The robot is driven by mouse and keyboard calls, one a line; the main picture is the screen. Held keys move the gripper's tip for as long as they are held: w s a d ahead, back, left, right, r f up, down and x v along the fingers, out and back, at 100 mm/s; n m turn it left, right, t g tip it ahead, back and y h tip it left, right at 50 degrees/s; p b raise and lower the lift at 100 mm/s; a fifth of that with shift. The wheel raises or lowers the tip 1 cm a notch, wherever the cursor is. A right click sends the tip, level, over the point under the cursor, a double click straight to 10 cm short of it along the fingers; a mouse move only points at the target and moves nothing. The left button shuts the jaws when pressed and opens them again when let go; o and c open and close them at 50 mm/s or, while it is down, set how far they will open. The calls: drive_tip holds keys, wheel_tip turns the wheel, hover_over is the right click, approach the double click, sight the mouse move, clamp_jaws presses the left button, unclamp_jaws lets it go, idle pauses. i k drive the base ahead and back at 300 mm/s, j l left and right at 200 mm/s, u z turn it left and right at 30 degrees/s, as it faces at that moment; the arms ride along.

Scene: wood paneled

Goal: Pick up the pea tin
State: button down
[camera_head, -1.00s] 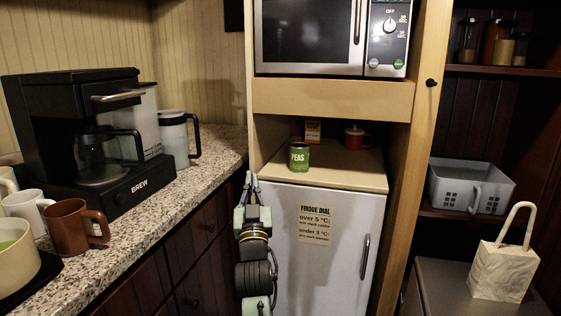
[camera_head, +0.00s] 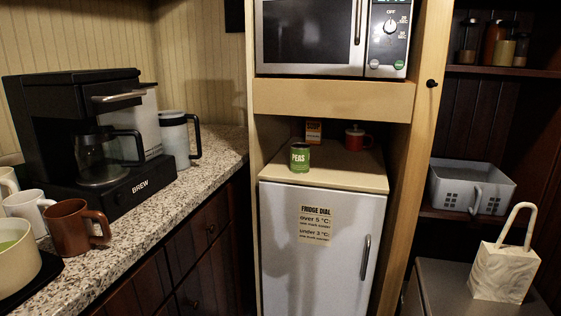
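The pea tin (camera_head: 300,157) is a small green can with the word PEAS on its side. It stands upright near the front edge of the shelf top (camera_head: 343,172) above the small white fridge (camera_head: 335,270), under the microwave. Nothing touches it. My gripper is not in this view.
A red mug (camera_head: 355,138) and a small orange box (camera_head: 313,131) stand behind the tin. The microwave (camera_head: 310,38) and its shelf board (camera_head: 330,99) hang above the niche. A wooden side post (camera_head: 415,150) bounds it on the right. A speckled counter (camera_head: 190,190) with a coffee maker (camera_head: 85,135) is at left.

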sight(300, 152)
drive_tip(key=i+l+u, duration=0.3)
drive_tip(key=i, duration=0.35)
drive_tip(key=i+l+u, duration=0.3)
drive_tip(key=i+l, duration=0.3)
